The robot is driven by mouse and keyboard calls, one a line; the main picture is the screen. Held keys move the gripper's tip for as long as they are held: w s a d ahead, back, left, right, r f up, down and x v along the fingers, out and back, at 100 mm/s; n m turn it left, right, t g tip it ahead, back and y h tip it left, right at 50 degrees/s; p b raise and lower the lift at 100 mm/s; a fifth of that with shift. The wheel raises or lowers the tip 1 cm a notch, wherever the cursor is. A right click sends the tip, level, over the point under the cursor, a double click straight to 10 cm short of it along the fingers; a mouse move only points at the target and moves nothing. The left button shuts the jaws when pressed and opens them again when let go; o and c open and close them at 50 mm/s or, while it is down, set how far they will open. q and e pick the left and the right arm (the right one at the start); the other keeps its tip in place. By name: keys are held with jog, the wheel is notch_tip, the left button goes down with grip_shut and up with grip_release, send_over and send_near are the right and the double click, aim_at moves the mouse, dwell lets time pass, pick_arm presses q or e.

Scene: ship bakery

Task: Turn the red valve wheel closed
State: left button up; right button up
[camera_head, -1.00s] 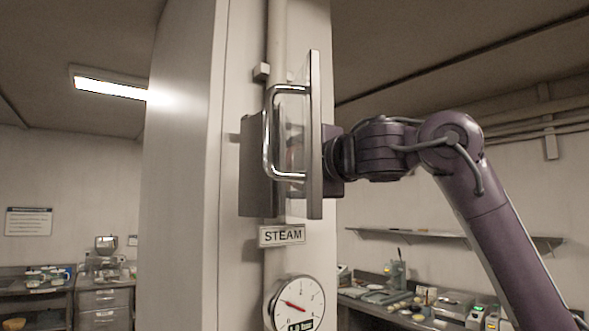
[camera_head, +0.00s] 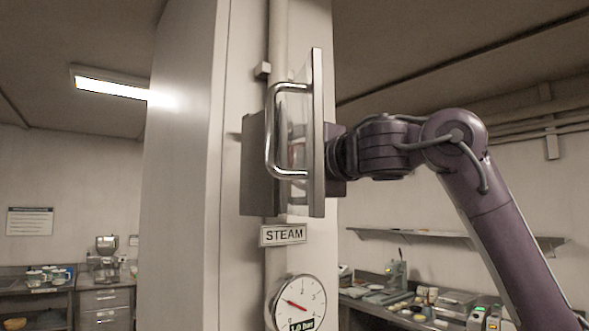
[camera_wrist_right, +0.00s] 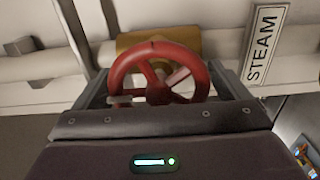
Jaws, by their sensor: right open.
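The red valve wheel (camera_wrist_right: 157,49) shows in the right wrist view, in front of a brass-coloured fitting (camera_wrist_right: 187,42) on a pale pipe. My right gripper (camera_wrist_right: 162,76) is open, with one finger on each side of the wheel's rim. The wheel sits between the fingers; I cannot tell whether they touch it. My left gripper is not in view.
A STEAM sign (camera_head: 283,235) and a round gauge (camera_head: 299,303) are on the column below the cover; the sign also shows in the right wrist view (camera_wrist_right: 262,45). A wall shelf (camera_head: 440,234) and a cluttered counter (camera_head: 375,299) stand behind at the right.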

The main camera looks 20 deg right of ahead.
jog(key=b+v, duration=0.3)
jog(key=v, duration=0.4)
jog(key=shift+s, duration=0.2)
jog(key=shift+w, duration=0.1)
